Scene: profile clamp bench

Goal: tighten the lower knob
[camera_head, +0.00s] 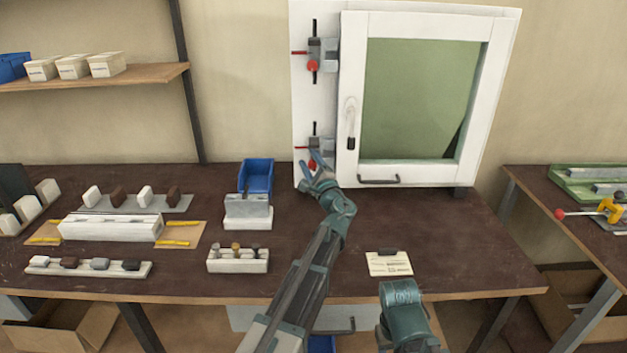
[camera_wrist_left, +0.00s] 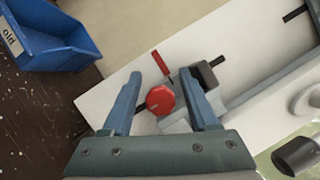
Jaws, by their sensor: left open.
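The lower knob is a round red knob (camera_head: 312,164) on the lower clamp at the left side of the white frame panel. It also shows in the left wrist view as a red disc (camera_wrist_left: 160,100) between the two fingers. My left gripper (camera_head: 311,171) is at this knob and partly covers it in the head view. In the left wrist view my left gripper (camera_wrist_left: 162,76) is open, with a visible gap on both sides of the knob. The upper knob (camera_head: 313,65) is red too, on the upper clamp. My right gripper is not in view.
A blue bin (camera_head: 256,176) stands left of the panel and shows close by in the left wrist view (camera_wrist_left: 48,40). The window frame's handle (camera_head: 350,125) is right of the clamps. A small card holder (camera_head: 389,264) lies near the bench front. The bench below the panel is mostly clear.

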